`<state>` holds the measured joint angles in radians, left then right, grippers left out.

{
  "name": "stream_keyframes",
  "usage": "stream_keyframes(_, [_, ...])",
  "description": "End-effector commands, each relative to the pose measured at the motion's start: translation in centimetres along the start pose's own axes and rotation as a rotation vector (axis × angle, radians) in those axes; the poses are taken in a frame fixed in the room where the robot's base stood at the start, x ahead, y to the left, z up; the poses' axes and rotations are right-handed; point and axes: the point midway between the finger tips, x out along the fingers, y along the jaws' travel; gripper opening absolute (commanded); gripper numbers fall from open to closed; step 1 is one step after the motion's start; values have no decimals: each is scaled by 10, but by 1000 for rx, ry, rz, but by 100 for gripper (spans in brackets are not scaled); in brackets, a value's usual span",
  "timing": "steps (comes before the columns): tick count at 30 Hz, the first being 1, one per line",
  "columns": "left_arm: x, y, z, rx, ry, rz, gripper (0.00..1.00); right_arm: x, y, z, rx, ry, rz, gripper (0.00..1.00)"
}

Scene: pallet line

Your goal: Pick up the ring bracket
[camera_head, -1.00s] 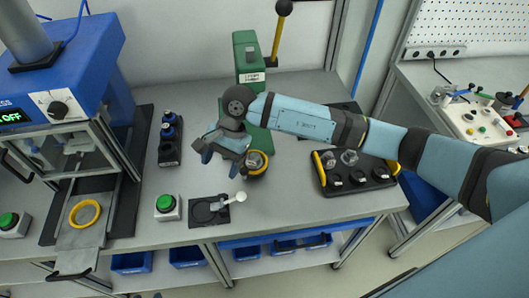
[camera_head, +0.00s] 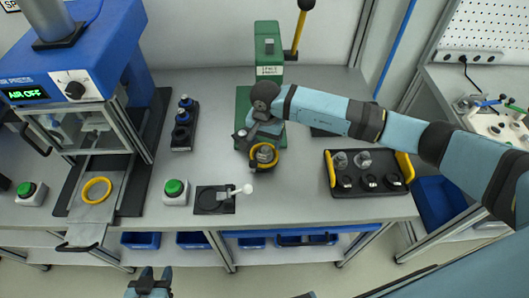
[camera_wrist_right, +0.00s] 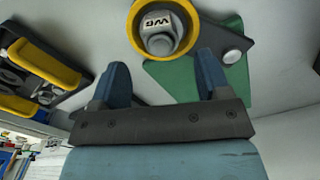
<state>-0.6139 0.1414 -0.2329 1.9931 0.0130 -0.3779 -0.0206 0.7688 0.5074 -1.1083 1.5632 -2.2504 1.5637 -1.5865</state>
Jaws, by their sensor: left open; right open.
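A yellow ring around a grey part (camera_head: 264,156) stands on the bench at the foot of the green press; I take it as the ring bracket. In the right wrist view its yellow ring (camera_wrist_right: 136,33) surrounds a grey plug marked with letters, and a dark piece with a pale knob is beside it. My right gripper (camera_wrist_right: 165,75) is open and empty, its fingers short of the ring. In the head view the right gripper (camera_head: 256,136) is just behind the ring, partly hidden by its arm. My left gripper (camera_head: 150,281) is open at the bottom edge, in front of the bench.
The green press (camera_head: 269,50) with a yellow lever stands behind. A black tray (camera_head: 352,187) with yellow handles is to the right. A black fixture with a white lever (camera_head: 215,199) and a green button (camera_head: 174,187) are left. Another yellow ring (camera_head: 97,190) lies on the blue machine's slide.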

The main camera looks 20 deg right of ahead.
Motion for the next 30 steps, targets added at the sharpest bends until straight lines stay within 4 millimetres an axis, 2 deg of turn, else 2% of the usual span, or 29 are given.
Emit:
stream_keyframes(10, [-10, 0, -15, -1, 5, -4, 43, 44, -2, 4, 2, -3, 1, 70])
stream_keyframes(19, [-10, -2, -13, -1, 3, -9, 43, 52, -2, 4, 1, 0, 0, 70])
stream_keyframes(20, [-10, -2, -13, -2, 2, -9, 43, 52, -2, 4, 1, 0, 0, 68])
stream_keyframes(27, [-10, -2, -12, -2, -1, -8, 43, 51, -2, 4, 1, 0, 0, 13])
stream_keyframes(30, [-10, -1, -12, -2, -1, -7, 43, 51, -2, 3, 1, 0, -1, 8])
